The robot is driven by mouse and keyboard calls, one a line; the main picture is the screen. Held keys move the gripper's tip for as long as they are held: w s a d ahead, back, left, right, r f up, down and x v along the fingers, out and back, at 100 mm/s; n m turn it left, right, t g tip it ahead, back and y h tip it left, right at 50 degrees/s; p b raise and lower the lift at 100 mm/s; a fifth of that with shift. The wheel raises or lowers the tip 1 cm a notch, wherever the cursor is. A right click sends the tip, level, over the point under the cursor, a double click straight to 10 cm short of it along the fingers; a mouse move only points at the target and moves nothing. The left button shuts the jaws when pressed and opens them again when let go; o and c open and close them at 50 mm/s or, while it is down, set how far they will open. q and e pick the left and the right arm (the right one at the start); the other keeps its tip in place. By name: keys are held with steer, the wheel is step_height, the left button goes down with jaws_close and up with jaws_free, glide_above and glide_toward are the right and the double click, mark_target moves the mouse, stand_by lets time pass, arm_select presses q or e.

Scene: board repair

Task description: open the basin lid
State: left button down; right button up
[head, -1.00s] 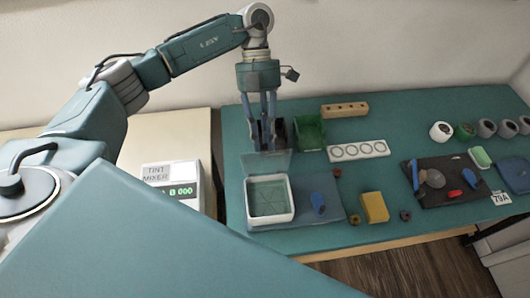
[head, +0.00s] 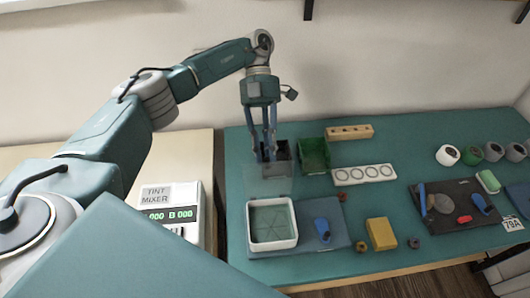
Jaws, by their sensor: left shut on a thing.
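The basin (head: 251,234) is a white rectangular tub with a teal inside, at the near left of the green table. Its top is uncovered, and lines show on its floor. The lid (head: 262,186) is a faint see-through sheet, raised behind the basin's back edge; its outline and exact tilt are hard to make out. My left gripper (head: 268,157) points down behind the basin, in front of a dark bin, with its fingers shut on the lid's upper edge. The fingertips are small and partly lost against the dark bin. My right gripper is not in view.
The dark bin (head: 281,170) and a green bin (head: 314,154) stand close to the gripper. A blue tool (head: 322,230) lies on a mat beside the basin, and a yellow block (head: 381,234) is to its right. The tint mixer (head: 172,209) stands at left.

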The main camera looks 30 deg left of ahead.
arm_select(q)
steer(key=shift+s+f, duration=0.2)
steer(key=shift+f, duration=0.8)
steer(key=c, duration=1.6)
jaws_free()
steer(key=shift+w+d, duration=0.15)
steer(key=shift+w, duration=0.3)
steer(key=shift+s+r, duration=0.1)
steer(key=shift+r, duration=0.25)
step_height(320, 180, up, 9)
steer(key=shift+r, duration=0.15)
